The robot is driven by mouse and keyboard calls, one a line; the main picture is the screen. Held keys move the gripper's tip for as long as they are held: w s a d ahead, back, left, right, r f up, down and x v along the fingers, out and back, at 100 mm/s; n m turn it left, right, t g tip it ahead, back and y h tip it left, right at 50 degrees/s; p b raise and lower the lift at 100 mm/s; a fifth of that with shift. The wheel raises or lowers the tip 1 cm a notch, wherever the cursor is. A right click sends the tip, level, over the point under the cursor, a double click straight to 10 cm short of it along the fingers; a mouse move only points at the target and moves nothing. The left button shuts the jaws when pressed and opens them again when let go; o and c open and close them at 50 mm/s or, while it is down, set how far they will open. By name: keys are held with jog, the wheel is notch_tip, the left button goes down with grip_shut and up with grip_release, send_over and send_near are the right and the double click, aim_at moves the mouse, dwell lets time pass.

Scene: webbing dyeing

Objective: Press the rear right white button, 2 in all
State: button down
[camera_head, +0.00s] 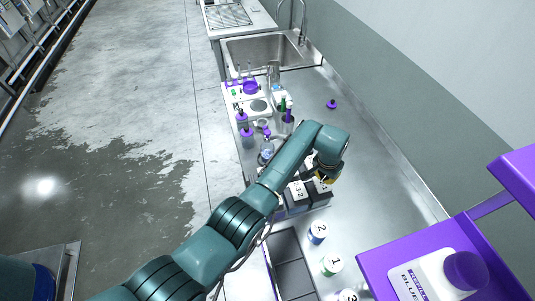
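My arm reaches from the bottom left to the steel counter, and my gripper (326,179) points down at its far end. It is over or just beside the right part of a group of dark boxes with white labelled tops. One dark box (297,196) has a label that seems to read "3-2". Another dark box (319,192) stands to its right, partly covered by my gripper. I cannot make out any separate white button; the rear right of this group is hidden behind my gripper and wrist. The fingers are too small and dark to tell open from shut, or whether they touch.
Numbered containers 2 (317,232) and 1 (331,264) stand in front of the boxes, beside a dark tray (290,264). A purple shelf (378,262) with a white bottle (428,277) rises at right. Bottles and a white scale (256,107) stand behind my arm, before the sink (262,50).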

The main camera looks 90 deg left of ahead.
aim_at(322, 183)
dwell(0.3)
jog(key=shift+f+b, duration=1.8)
jog(key=shift+f, duration=0.65)
jog(key=shift+r, duration=0.15)
jog(key=shift+r+p, duration=1.15)
jog(key=shift+p, duration=0.05)
jog(key=shift+f+b, duration=0.95)
jog(key=shift+f, duration=0.25)
jog(key=shift+r, duration=0.1)
jog(key=shift+r+p, duration=2.05)
jog(key=shift+r, duration=0.15)
